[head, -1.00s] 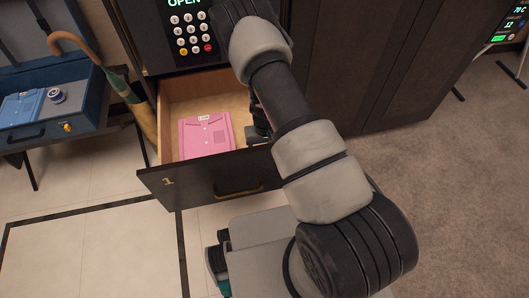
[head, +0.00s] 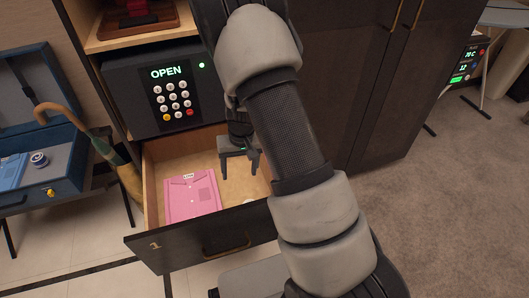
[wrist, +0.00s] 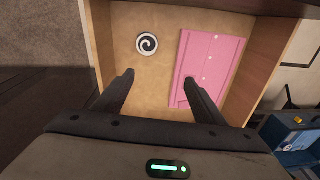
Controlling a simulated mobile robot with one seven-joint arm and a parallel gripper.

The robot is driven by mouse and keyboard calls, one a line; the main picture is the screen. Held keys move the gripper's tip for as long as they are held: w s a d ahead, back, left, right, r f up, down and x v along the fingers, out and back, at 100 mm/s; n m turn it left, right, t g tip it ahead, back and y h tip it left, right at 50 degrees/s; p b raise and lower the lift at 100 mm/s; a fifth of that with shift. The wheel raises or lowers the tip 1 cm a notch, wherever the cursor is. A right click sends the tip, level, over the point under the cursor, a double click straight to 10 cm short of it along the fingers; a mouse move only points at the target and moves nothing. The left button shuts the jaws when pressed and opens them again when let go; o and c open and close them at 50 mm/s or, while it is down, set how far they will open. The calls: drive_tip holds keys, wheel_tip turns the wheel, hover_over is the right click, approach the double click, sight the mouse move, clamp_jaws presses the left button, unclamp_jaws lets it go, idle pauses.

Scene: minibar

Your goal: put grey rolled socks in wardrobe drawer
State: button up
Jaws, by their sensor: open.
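The drawer (head: 180,253) marked 1 is pulled out; its bare wooden floor also shows in the wrist view (wrist: 150,90). A round roll with a dark and light spiral (wrist: 147,43), which looks like the rolled socks, lies on the drawer floor in the wrist view. In the head view only a small pale part of it (head: 240,246) seems to show behind the drawer front. My gripper (head: 239,172) is open and empty above the drawer, pointing down. In the wrist view its fingers (wrist: 158,77) are apart from the roll, with bare floor between them.
A folded pink shirt (head: 192,197) lies in the drawer beside the roll. A safe (head: 165,90) reading OPEN sits above the drawer. An open blue suitcase (head: 40,185) and an umbrella (head: 115,160) stand at the left. Closed dark wardrobe doors (head: 365,80) are at the right.

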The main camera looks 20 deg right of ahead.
drive_tip(key=s+a+r+t+y, duration=0.1)
drive_tip(key=s+r, duration=0.2)
drive_tip(key=r, duration=0.8)
drive_tip(key=s+a+r+t, duration=0.1)
drive_tip(key=s+r, duration=0.2)
drive_tip(key=r, duration=0.8)
drive_tip(key=s+d+r+t+h, duration=0.1)
drive_tip(key=s+d+r, duration=0.1)
drive_tip(key=s+r, duration=0.4)
drive_tip(key=s+d+r+n+t+h, duration=0.1)
drive_tip(key=s+d+r, duration=0.1)
drive_tip(key=s+r, duration=0.4)
drive_tip(key=s, duration=0.4)
drive_tip(key=shift+s+t, duration=0.2)
drive_tip(key=shift+t, duration=0.2)
